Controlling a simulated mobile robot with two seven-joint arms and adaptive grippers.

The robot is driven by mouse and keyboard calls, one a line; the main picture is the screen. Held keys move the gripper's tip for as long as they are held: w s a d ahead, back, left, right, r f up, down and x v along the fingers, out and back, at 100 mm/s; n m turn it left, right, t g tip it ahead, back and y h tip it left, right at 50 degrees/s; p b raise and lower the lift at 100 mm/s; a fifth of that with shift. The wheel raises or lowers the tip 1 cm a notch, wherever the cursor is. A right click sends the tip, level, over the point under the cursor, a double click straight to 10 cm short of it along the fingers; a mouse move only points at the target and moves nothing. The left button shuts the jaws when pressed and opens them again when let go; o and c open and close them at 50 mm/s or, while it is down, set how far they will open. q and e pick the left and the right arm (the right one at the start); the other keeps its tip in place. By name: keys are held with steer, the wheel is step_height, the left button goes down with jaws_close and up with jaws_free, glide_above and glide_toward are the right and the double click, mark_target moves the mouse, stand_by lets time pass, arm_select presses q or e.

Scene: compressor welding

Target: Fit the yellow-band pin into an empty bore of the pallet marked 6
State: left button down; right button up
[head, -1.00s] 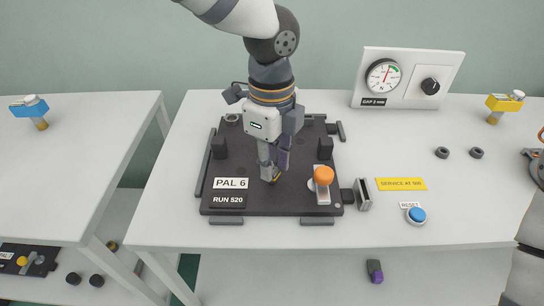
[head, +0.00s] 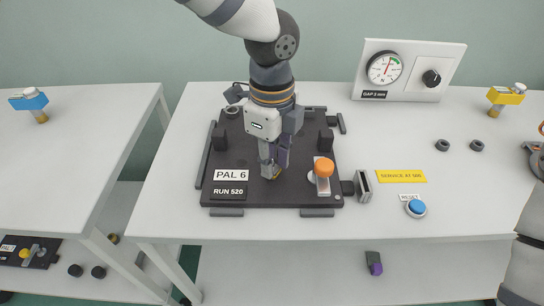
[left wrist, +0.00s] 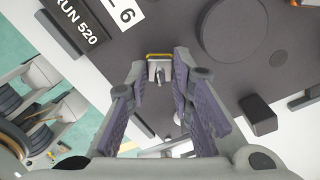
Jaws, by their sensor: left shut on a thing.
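My left gripper (head: 271,176) is shut on the yellow-band pin (head: 278,173), low over the front middle of the pallet marked 6 (head: 270,196). In the left wrist view the pin (left wrist: 159,69) shows as a grey piece with a yellow band, between the fingertips of my left gripper (left wrist: 162,78). The pin's lower end is hidden, so I cannot tell whether it is in a bore. The dark pallet carries the PAL 6 label (head: 231,175). Its middle is largely hidden behind my gripper. My right gripper is not in view.
An orange knob (head: 324,167) stands on the pallet's right side. Right of it are a slotted grey block (head: 363,186), a blue reset button (head: 416,207) and a yellow service sign (head: 401,176). A gauge panel (head: 409,70) stands behind. The table's front right is mostly clear.

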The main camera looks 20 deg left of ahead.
arm_select(q)
steer(key=c, duration=1.3)
jaws_free()
steer(key=shift+c, duration=0.2)
step_height(320, 180, up, 12)
